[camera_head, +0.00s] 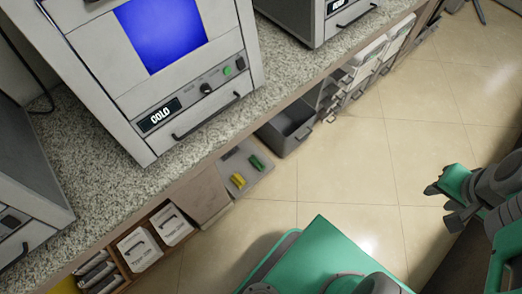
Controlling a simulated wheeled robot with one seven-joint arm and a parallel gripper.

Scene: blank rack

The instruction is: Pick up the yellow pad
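The yellow pad (238,181) is a small block lying on a grey pull-out tray (229,160) below the counter edge. A green pad (257,162) lies on the same tray, just up and to the right of it. My gripper (441,205) is at the right side of the view, over the floor and well apart from the tray. Its dark fingers look spread, with nothing between them.
A speckled counter (180,160) carries a machine with a blue window (160,35) and "COLD" panel. White boxes (172,225) fill a shelf at lower left; a dark open bin (287,130) adjoins the tray. The tiled floor (360,165) is clear.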

